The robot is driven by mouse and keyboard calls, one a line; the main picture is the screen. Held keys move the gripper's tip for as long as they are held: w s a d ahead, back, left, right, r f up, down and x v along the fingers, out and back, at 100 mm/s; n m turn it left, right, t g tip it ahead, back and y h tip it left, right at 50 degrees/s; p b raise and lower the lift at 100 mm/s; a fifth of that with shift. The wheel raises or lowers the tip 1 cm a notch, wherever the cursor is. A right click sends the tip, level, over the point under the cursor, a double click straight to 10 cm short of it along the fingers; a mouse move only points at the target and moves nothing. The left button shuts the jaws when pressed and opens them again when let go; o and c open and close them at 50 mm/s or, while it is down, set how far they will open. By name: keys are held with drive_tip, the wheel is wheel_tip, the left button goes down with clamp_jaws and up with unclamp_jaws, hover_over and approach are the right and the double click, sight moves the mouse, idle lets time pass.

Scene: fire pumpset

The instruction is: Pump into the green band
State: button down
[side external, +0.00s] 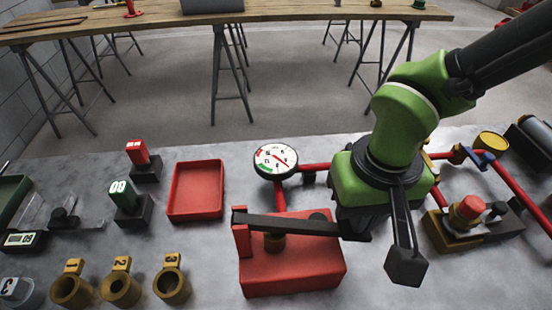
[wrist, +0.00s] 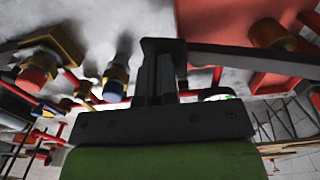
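The red pump box (side external: 292,275) stands at the front middle, with a long dark lever (side external: 290,226) across its top. The lever lies nearly level and also shows in the wrist view (wrist: 245,60). My gripper (side external: 350,228) is at the lever's right end; its fingers (wrist: 162,70) look closed around it, though the contact is partly hidden. The round white gauge (side external: 276,160) stands behind the box.
A red tray (side external: 196,190) lies left of the gauge. Red and green marked blocks (side external: 138,153) and several brass rings (side external: 120,289) are further left. Red pipes, a blue-handled valve (side external: 475,157) and a red-capped fitting (side external: 467,211) are at the right.

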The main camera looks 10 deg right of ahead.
drive_tip(key=shift+r, duration=2.75)
drive_tip(key=shift+f, duration=2.75)
drive_tip(key=shift+r, duration=2.75)
wheel_tip(320, 180, up, 6)
